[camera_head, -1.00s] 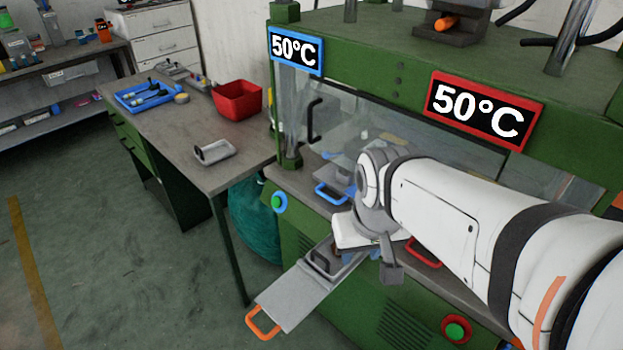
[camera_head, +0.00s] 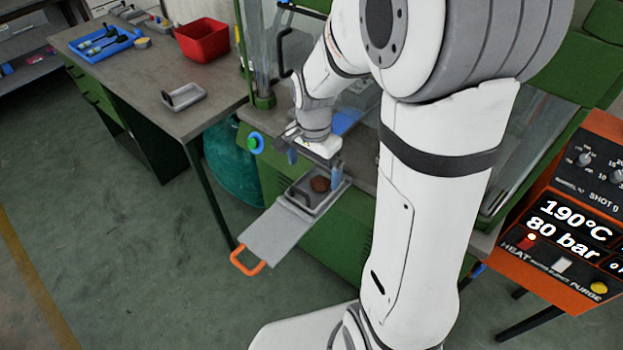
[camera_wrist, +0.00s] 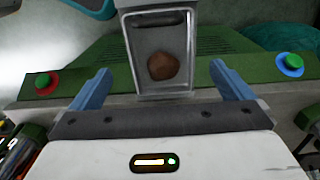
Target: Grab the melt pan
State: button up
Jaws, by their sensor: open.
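A grey metal pan (camera_head: 305,204) with a brown lump (camera_head: 320,184) in it rests at the machine end of a pulled-out grey slide plate (camera_head: 275,236) with an orange handle (camera_head: 246,262). I take this as the melt pan. My gripper (camera_head: 315,168) is open just above the pan, its blue fingers apart and nothing between them. Contact does not show.
The green press (camera_head: 285,160) stands right behind the pan. A grey-brown table (camera_head: 135,75) at the left holds a similar empty grey pan (camera_head: 184,97), a red bin (camera_head: 203,40) and a blue tray (camera_head: 105,45). An orange control box (camera_head: 565,225) is at the right. Floor at the lower left is clear.

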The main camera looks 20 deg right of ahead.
aim_at(313, 192)
notch_tip(313, 192, down, 7)
jog(key=shift+w+r, duration=0.1)
jog(key=shift+w, duration=0.05)
jog(key=shift+c, duration=0.6)
jog(key=c, duration=0.8)
jog(key=shift+c, duration=0.2)
